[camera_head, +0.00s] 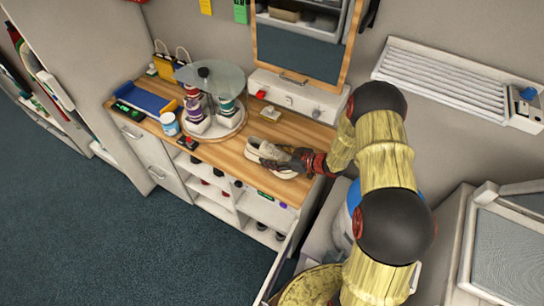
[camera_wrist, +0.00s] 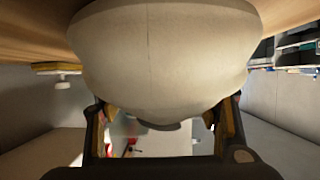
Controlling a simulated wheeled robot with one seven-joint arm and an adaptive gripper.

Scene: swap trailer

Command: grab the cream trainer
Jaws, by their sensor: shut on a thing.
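The cream trainer (camera_head: 267,153) is on the wooden counter (camera_head: 237,158), near its front right part. My gripper (camera_head: 299,160) reaches it from the right and is shut on its right end. In the wrist view the trainer (camera_wrist: 165,58) fills the upper middle as a large pale rounded shape. My gripper's two fingers (camera_wrist: 160,122) stand on either side of it below. The head view does not show clearly whether the trainer touches the counter or is slightly raised. The finger contacts are partly hidden by the trainer.
A round glass-topped stand (camera_head: 211,78) with several coloured items is left of the trainer.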

